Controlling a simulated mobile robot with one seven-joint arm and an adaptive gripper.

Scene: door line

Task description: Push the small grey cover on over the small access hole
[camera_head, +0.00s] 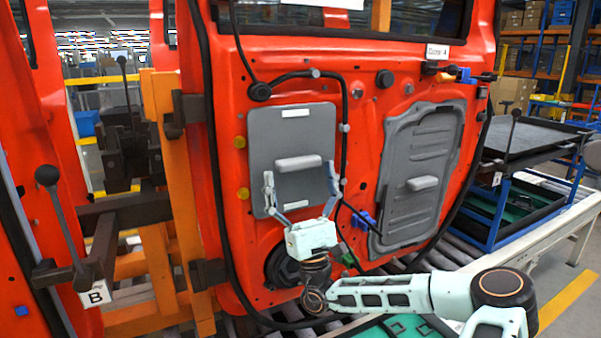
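The small grey cover (265,140) is a flat, rounded rectangle with a white label near its top and a raised light-grey handle (298,163) across its middle. It lies against the left part of the orange-red door panel (350,95). I cannot tell whether it is fully flush. The small access hole is not visible; the cover hides that area. My gripper (299,171) reaches up from below in front of the cover.
A larger grey cover (440,135) with its own handle sits on the door's right part. A black cable runs beside the small cover's right edge. A dark round part (278,268) is below it. Orange fixture posts stand left; a dark-topped cart (530,137) stands right.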

